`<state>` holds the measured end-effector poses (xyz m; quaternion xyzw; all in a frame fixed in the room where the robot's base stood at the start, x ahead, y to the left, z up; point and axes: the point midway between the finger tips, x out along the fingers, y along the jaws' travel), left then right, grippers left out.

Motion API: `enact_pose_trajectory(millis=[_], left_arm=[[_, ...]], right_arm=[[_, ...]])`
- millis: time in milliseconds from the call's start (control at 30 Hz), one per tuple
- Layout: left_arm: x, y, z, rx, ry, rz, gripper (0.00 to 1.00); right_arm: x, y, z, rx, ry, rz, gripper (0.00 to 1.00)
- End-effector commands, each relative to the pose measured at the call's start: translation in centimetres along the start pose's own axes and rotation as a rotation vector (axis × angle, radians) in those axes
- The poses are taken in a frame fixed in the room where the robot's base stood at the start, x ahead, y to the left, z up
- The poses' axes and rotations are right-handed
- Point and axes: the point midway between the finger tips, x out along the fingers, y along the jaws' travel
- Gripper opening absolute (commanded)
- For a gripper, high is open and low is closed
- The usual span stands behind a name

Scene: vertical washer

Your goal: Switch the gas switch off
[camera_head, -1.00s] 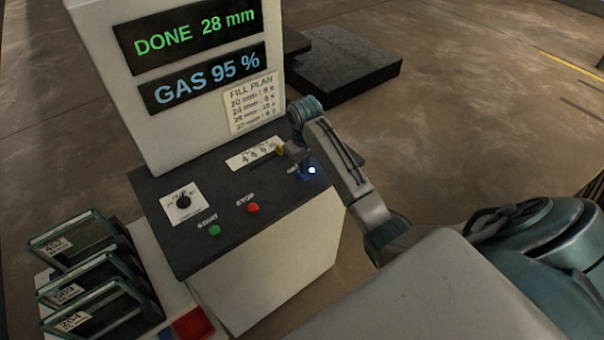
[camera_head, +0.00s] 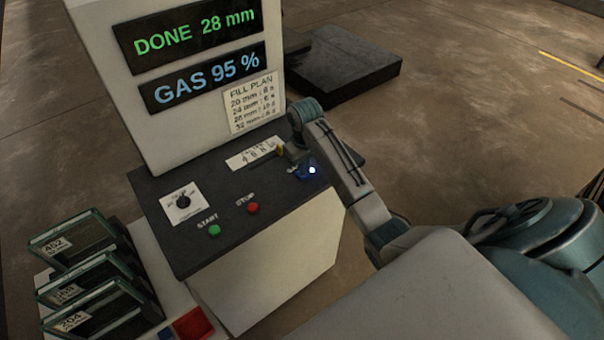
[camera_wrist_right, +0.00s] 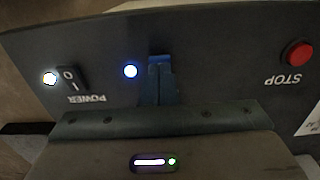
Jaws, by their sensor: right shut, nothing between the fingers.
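My right gripper (camera_head: 303,171) is over the right part of the dark control panel (camera_head: 230,224). In the right wrist view its blue fingers (camera_wrist_right: 161,80) are shut with nothing between them, their tips close to the panel face. I cannot tell whether they touch it. The screen (camera_head: 208,78) reads GAS 95 %. My left gripper is not in view.
A power rocker (camera_wrist_right: 73,78) with a lit white lamp (camera_wrist_right: 49,78) is left of the fingers in the wrist view. The red STOP button (camera_wrist_right: 296,53) is right. Framed glass panes (camera_head: 85,270) stand left.

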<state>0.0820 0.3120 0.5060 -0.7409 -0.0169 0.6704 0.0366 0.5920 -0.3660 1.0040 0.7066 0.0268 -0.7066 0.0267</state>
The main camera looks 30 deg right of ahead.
Motion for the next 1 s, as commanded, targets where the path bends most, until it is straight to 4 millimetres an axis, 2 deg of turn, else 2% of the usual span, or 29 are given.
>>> enact_pose_trajectory(millis=[1000], left_arm=[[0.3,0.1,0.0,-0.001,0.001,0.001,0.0]], right_arm=[[1.6,0.0,0.0,0.0,-0.001,-0.001,0.0]])
